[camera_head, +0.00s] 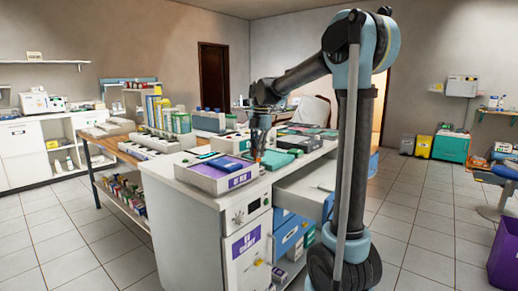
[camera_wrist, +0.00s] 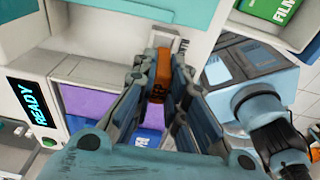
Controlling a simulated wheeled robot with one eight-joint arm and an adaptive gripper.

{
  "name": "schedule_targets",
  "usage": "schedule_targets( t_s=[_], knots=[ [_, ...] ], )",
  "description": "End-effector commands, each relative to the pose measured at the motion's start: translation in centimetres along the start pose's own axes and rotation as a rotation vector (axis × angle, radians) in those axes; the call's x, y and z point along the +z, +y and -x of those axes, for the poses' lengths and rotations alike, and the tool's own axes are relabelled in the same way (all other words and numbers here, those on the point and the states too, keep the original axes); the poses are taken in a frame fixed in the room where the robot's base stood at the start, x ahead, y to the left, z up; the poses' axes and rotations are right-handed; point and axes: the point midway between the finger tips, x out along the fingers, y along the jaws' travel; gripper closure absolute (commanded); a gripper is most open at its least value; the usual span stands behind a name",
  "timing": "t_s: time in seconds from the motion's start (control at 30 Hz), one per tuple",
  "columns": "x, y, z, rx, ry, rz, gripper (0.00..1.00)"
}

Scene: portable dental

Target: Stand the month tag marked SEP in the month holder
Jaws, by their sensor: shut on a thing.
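My gripper (camera_wrist: 158,88) is shut on an orange tag (camera_wrist: 163,65), which sits between the two fingers in the wrist view. Dark lettering shows on the tag's face, partly covered by the fingers, and I cannot read all of it. In the head view my gripper (camera_head: 257,150) hangs above the front end of the white counter, with a small bit of orange (camera_head: 257,157) at its tip. I cannot make out the month holder for certain; a small pale piece (camera_wrist: 184,45) shows just beyond the tag.
A grey tray with a purple label (camera_head: 240,180) stands on the counter's front corner, close by my gripper. Teal boxes (camera_head: 277,158) lie to its right. A device reading READY (camera_wrist: 25,103) is at the left of the wrist view, and a green FILM box (camera_wrist: 283,10) at top right.

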Motion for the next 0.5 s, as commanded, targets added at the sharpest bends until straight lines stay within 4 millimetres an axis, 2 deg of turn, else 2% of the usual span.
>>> schedule_targets(
  t_s=[0.5],
  knots=[
    [0.2, 0.2, -3.6, 0.0, 0.0, 0.004, 1.0]
  ],
)
